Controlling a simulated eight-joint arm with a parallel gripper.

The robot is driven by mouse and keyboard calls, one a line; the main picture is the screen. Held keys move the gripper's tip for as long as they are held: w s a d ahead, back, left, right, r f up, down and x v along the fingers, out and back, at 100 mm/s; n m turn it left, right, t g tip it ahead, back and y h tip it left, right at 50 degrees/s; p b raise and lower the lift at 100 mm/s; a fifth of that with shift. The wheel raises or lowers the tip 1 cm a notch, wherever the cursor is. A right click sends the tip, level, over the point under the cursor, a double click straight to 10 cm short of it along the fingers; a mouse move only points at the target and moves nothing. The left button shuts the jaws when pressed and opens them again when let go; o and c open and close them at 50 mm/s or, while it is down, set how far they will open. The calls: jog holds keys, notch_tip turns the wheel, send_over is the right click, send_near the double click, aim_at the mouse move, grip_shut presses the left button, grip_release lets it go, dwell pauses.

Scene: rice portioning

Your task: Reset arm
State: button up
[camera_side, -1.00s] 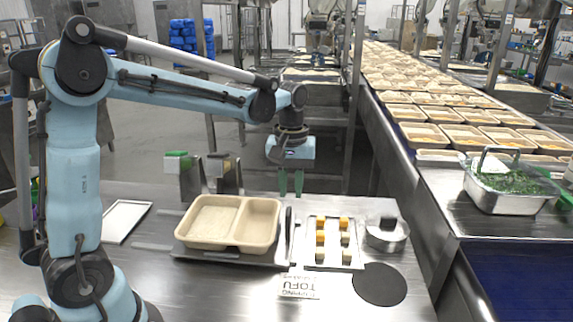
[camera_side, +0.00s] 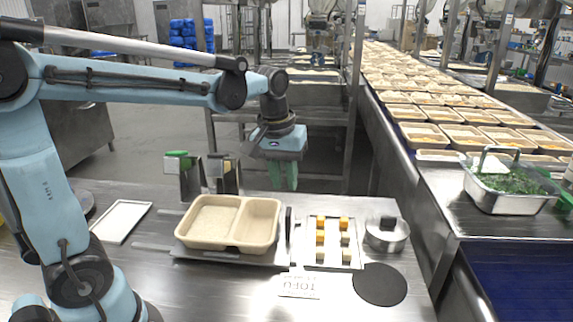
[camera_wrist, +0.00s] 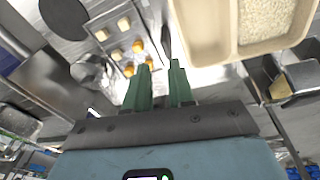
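My gripper (camera_side: 283,176) hangs fingers-down above the back edge of the steel table, behind the two-compartment tray and the tofu tray. In the wrist view its two green fingers (camera_wrist: 159,88) stand apart with nothing between them. The beige two-compartment tray (camera_side: 240,226) sits on the table with rice in its left compartment; its right one is empty. It also shows at the top right of the wrist view (camera_wrist: 220,52). A small metal tray (camera_side: 333,263) holds several orange and pale cubes. My gripper touches none of these.
A lidded round metal pot (camera_side: 387,236), a black disc (camera_side: 379,285) and a label card (camera_side: 299,287) lie at the table's right. A white tray (camera_side: 122,221) lies left. Two metal holders (camera_side: 222,178) stand behind the rice tray. A conveyor (camera_side: 452,165) runs at right.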

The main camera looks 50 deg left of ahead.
jog(key=s+d+f+m+t, duration=0.3)
jog(key=s+m+t, duration=0.2)
jog(key=s, duration=0.3)
jog(key=shift+s+m, duration=0.15)
jog(key=shift+m, duration=0.75)
